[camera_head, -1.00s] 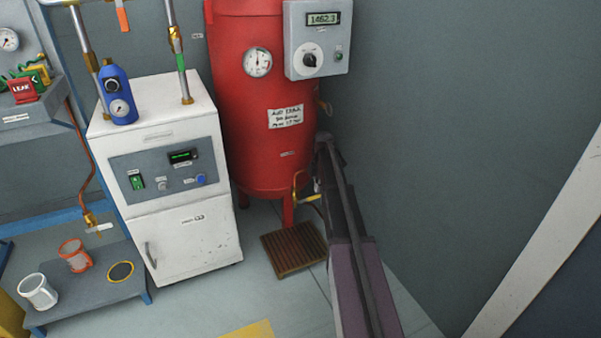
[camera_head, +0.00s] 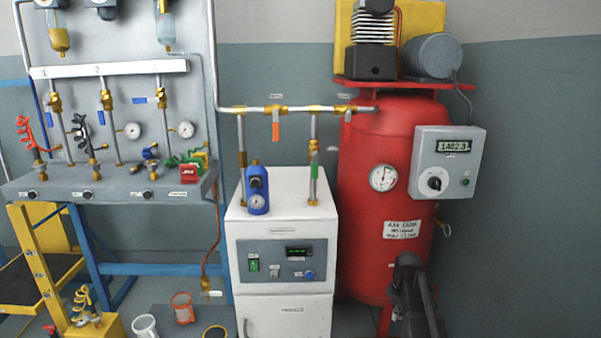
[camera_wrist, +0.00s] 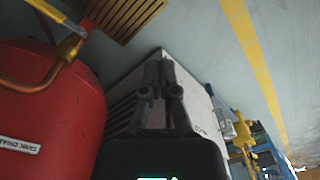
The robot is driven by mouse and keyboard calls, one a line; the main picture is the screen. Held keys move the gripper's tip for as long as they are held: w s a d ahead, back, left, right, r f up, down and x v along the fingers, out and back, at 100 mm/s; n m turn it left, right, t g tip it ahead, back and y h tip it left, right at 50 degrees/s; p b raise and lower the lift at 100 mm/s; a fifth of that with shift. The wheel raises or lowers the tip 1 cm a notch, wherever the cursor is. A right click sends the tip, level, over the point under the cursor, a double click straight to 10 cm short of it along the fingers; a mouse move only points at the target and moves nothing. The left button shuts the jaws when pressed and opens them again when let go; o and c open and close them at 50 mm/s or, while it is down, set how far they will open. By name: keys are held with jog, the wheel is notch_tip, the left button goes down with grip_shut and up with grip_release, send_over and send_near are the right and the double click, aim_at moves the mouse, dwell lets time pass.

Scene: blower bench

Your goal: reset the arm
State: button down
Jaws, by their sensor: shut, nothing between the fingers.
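My gripper (camera_wrist: 162,72) is shut and empty in the wrist view, its dark fingers close together. It is near the red tank (camera_wrist: 45,120), with the white cabinet (camera_wrist: 195,95) behind the fingers. In the head view, part of my dark arm shows at the lower right, in front of the foot of the red tank (camera_head: 375,170). I cannot make out the fingertips there.
The white cabinet (camera_head: 280,225) bears a blue gauge bottle (camera_head: 257,190). A grey control box (camera_head: 447,162) is on the tank. A brass pipe with a yellow handle (camera_wrist: 55,60) is close in the wrist view. A slatted floor grate (camera_wrist: 120,15) lies beyond.

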jog(key=s+a+r+m+p, duration=0.5)
jog(key=s+a, duration=0.1)
jog(key=s, duration=0.2)
jog(key=s+a+r+m+p, duration=0.5)
jog(key=s+a+r, duration=0.1)
jog(key=s, duration=0.2)
notch_tip(320, 180, up, 38)
jog(key=p, duration=3.7)
jog(key=shift+s+f+m+h+p, duration=0.15)
jog(key=shift+s+m+h+p, duration=0.05)
jog(key=shift+m+h+p, duration=0.1)
jog(key=shift+d, duration=0.1)
